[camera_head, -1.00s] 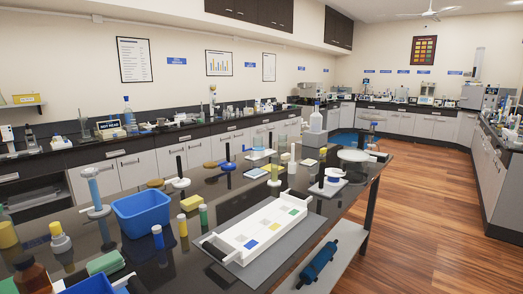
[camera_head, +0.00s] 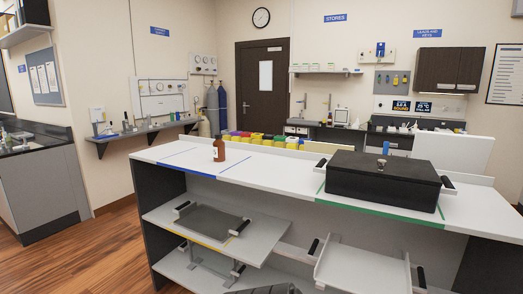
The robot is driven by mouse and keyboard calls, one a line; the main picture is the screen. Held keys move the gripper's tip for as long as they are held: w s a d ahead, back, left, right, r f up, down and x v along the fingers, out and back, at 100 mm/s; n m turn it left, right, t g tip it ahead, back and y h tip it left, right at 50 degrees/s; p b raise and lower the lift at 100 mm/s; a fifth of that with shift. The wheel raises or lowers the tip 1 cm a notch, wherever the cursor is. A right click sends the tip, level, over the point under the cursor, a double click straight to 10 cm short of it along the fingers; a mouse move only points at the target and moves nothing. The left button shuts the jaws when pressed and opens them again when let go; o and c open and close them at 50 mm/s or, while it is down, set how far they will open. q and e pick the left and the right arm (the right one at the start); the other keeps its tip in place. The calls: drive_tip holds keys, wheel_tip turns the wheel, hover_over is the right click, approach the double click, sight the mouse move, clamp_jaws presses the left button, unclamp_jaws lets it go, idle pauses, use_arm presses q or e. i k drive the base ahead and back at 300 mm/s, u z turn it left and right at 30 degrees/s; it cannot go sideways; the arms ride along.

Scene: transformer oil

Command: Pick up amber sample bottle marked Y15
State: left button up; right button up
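An amber bottle (camera_head: 219,150) with a pale label and a dark cap stands upright on the white counter top (camera_head: 262,172), left of its middle, close to a blue line. The writing on its label is too small to read, so I cannot tell whether it is marked Y15. Neither of my grippers can be made out in the head view. A dark ribbed shape shows at the bottom edge; I cannot tell what it is.
A black lidded box (camera_head: 383,182) sits on the counter's right, inside a green outline. Trays (camera_head: 208,222) (camera_head: 362,270) with black handles rest on the shelves below. Coloured bins (camera_head: 262,140) stand behind the counter. The top between bottle and box is clear. Wooden floor (camera_head: 105,250) lies open at left.

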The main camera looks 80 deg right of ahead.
sight(218, 145)
drive_tip(key=z, duration=3.35)
drive_tip(key=i, duration=1.25)
drive_tip(key=u, duration=0.15)
